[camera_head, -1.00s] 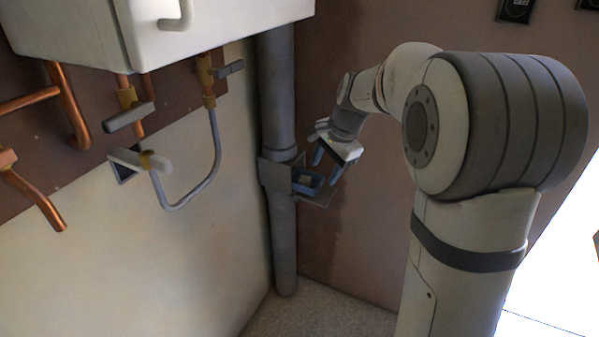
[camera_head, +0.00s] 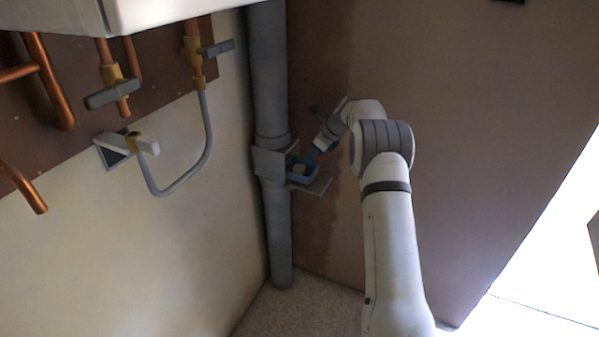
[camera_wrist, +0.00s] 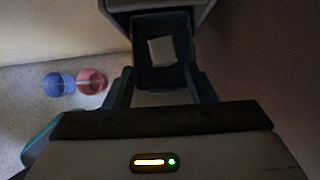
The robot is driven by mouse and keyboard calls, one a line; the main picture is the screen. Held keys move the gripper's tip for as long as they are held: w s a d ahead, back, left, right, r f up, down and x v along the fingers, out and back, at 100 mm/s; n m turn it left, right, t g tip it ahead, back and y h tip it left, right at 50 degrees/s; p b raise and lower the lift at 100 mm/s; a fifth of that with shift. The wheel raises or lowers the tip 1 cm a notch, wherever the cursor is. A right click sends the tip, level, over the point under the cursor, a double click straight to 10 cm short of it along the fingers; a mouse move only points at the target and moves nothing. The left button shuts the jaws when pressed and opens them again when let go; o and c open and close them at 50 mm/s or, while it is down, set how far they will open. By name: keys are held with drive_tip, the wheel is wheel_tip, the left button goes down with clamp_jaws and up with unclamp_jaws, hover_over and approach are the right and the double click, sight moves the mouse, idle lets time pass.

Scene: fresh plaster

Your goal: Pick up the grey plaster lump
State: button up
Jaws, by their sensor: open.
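The grey plaster lump (camera_wrist: 162,50) is a small pale block inside a dark blue open box (camera_wrist: 178,77). In the head view the lump (camera_head: 301,168) is a tiny pale patch in the blue box (camera_head: 311,172), which sits on a small shelf (camera_head: 318,187) by the grey pipe. My gripper (camera_wrist: 163,86) is open, with one finger on each side of the box's near part in the wrist view. In the head view my gripper (camera_head: 313,152) is small and dark, just above and right of the box.
The grey pipe (camera_head: 268,90) and its bracket (camera_head: 270,162) stand directly left of the box. The brown wall (camera_head: 450,120) is close behind. Copper pipes and valves (camera_head: 112,90) are at the left. A blue bucket (camera_wrist: 57,84) and a red bucket (camera_wrist: 91,81) stand on the floor below.

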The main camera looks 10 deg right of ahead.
sight(300, 167)
drive_tip(key=x, duration=0.7)
drive_tip(key=shift+w+f, duration=0.15)
drive_tip(key=shift+f, duration=0.15)
drive_tip(key=shift+c, duration=0.4)
drive_tip(key=c, duration=0.8)
